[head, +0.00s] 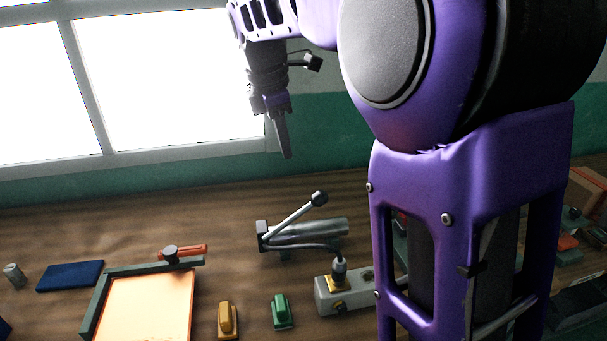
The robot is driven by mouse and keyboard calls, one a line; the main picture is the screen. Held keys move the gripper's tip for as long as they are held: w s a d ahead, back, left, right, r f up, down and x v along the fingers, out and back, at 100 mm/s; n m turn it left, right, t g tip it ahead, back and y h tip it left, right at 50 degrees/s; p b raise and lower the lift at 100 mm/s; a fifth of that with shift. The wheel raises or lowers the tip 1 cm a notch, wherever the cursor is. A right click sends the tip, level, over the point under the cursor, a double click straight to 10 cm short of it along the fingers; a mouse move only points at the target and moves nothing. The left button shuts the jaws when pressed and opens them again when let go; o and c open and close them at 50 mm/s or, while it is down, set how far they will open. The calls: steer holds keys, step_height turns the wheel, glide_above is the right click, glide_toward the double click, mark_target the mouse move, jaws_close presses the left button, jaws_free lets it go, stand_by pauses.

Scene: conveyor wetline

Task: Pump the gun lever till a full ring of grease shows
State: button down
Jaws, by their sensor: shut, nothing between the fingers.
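The grease gun (318,233) lies on the wooden bench, a silver barrel on a low dark mount. Its lever (295,219) slants up to the right from the barrel's left end and carries a dark knob (319,197) at its tip. I cannot make out a ring of grease at this size. My gripper (286,156) hangs above and left of the knob, clear of it, fingers shut and empty, pointing down.
An orange panel in a grey-green frame (90,309) with a red-handled clamp (184,251) lies at left, near a blue pad (70,276). Yellow (228,318) and green (281,310) blocks stand in front of the gun. My purple arm hides much of the right side.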

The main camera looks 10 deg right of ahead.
stand_by(0.3)
steer(key=b, duration=0.2)
glide_above(312, 202)
steer(key=a, duration=0.2)
steer(key=f, duration=1.1)
steer(key=shift+s+d+f, duration=0.1)
steer(key=shift+s+f, duration=0.1)
steer(key=shift+s, duration=0.2)
steer(key=shift+w+d+f, duration=0.1)
steer(key=shift+d+f, duration=0.2)
steer(key=shift+d, duration=0.1)
